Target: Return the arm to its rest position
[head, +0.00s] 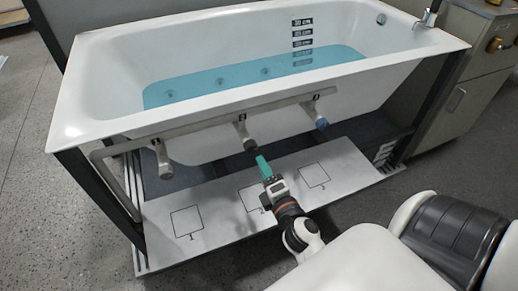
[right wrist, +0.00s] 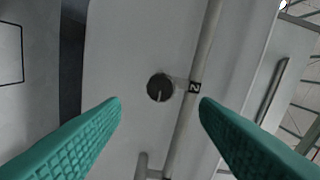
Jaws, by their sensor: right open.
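My right gripper (head: 264,167) has teal fingers. In the head view it is above the front platform, just below the middle fitting (head: 248,142) on the tub's front pipe. In the right wrist view the two ribbed fingers (right wrist: 160,104) are spread wide with nothing between them. A dark round fitting face (right wrist: 160,87) with a light line on it shows beyond the fingertips, beside a label 2 (right wrist: 195,87). The fingers look apart from it. My right arm reaches in from the lower right. My left gripper is in neither view.
The white bathtub (head: 95,75) holds blue water (head: 220,82). The pipe (head: 200,124) also carries a left fitting (head: 164,160) and a blue-ended right fitting (head: 321,123). The platform (head: 220,235) has empty numbered squares. A cabinet (head: 465,95) stands at the right.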

